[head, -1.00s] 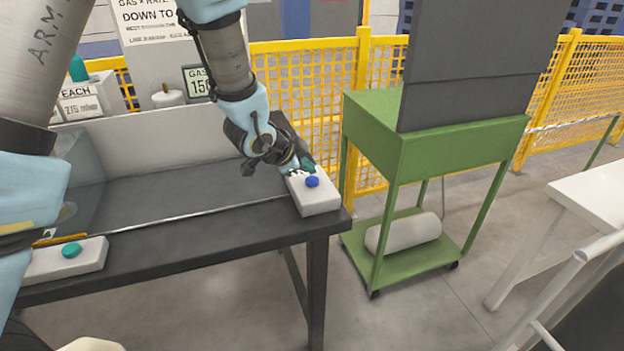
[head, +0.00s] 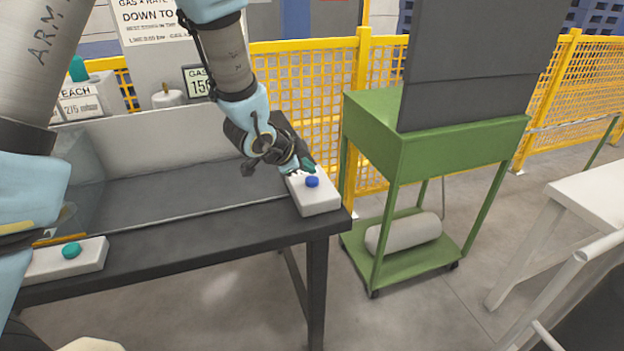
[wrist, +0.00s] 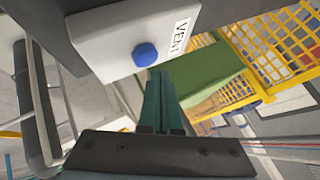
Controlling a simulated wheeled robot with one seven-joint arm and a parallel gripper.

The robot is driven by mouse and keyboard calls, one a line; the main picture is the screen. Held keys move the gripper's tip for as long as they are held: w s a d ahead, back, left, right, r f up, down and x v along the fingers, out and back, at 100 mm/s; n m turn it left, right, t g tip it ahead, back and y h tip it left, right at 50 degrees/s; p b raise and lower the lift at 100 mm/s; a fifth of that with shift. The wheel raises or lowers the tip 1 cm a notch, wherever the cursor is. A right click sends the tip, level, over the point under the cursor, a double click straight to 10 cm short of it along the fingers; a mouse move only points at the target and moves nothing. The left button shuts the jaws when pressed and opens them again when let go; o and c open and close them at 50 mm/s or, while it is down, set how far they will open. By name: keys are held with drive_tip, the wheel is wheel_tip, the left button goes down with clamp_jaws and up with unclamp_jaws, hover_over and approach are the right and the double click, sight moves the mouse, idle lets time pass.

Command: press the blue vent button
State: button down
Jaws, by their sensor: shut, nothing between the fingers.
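The blue vent button (head: 312,181) sits on top of a white box (head: 318,200) at the right end of the dark bench. In the wrist view the blue button (wrist: 145,54) is on the white box (wrist: 112,36), beside a label reading VENT. My gripper (head: 308,164) is just behind the button in the head view, its teal fingers together and empty. In the wrist view the closed fingertips (wrist: 161,74) appear just below and right of the button. I cannot tell whether they touch the box; the button looks uncovered.
Another white box with a teal button (head: 71,250) stands at the bench's left end. A clear panel (head: 82,185) rises behind it. A green cart (head: 430,140) with a dark panel stands right of the dark bench (head: 200,235). Yellow mesh fencing (head: 305,90) runs behind.

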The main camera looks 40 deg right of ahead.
sight(307, 181)
drive_tip(key=shift+f, duration=0.15)
drive_tip(key=shift+f+b, duration=0.25)
drive_tip(key=shift+b, duration=0.2)
drive_tip(key=shift+f+b, duration=0.6)
drive_tip(key=shift+f, duration=0.05)
idle(0.6)
idle(0.3)
drive_tip(key=shift+r+p, duration=0.7)
drive_tip(key=shift+r, duration=0.35)
drive_tip(key=shift+r+p, duration=1.9)
drive_tip(key=shift+r, duration=0.65)
drive_tip(key=shift+a, duration=0.1)
